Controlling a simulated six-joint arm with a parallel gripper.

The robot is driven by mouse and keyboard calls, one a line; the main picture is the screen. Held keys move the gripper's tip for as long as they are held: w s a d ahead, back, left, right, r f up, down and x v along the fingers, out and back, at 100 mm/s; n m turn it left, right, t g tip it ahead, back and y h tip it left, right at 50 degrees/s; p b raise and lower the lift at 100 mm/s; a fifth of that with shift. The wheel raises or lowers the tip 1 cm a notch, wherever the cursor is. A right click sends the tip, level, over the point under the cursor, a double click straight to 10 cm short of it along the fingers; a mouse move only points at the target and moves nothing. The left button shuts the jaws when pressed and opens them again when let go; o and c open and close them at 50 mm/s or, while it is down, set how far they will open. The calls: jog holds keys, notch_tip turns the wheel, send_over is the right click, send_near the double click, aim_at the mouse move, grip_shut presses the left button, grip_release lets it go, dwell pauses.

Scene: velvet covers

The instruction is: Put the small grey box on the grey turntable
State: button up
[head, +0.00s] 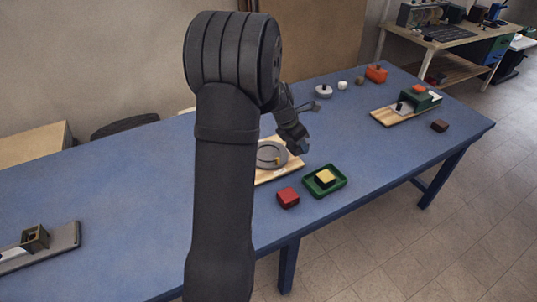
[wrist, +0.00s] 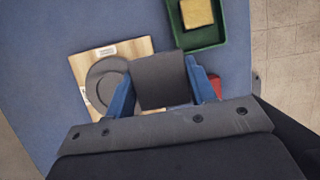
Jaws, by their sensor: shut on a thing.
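The small grey box (wrist: 162,80) is dark grey and sits between the two blue fingers of my gripper (wrist: 160,88) in the wrist view. My gripper is shut on it. The grey turntable (wrist: 106,70) is a round disc on a light wooden board (wrist: 138,47), just left of the held box in the wrist view. In the head view the turntable (head: 268,155) is partly hidden by my arm, and my gripper (head: 299,147) is at its right side. I cannot make out the box in the head view.
A green tray (head: 341,183) with a yellow block (head: 325,176) and a red box (head: 288,198) are close by at the front. Farther right is a board with a green box (head: 415,99). A grey board (head: 66,240) lies far left.

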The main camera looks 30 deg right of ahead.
jog(key=shift+w+d+r, duration=0.1)
jog(key=shift+w+d, duration=0.1)
jog(key=shift+w, duration=0.35)
jog(key=shift+w+d, duration=0.2)
jog(key=shift+w, duration=0.35)
send_over(272, 152)
jog(key=a, duration=0.2)
jog(key=f, duration=0.7)
jog(key=shift+d, duration=0.2)
jog(key=shift+f, duration=1.95)
jog(key=shift+f, duration=0.1)
jog(key=o, duration=0.6)
jog(key=shift+f, duration=0.1)
jog(key=shift+o, duration=0.4)
jog(key=shift+r, duration=0.3)
jog(key=v, duration=1.1)
jog(key=shift+a+r, duration=0.15)
jog(key=shift+r, duration=0.25)
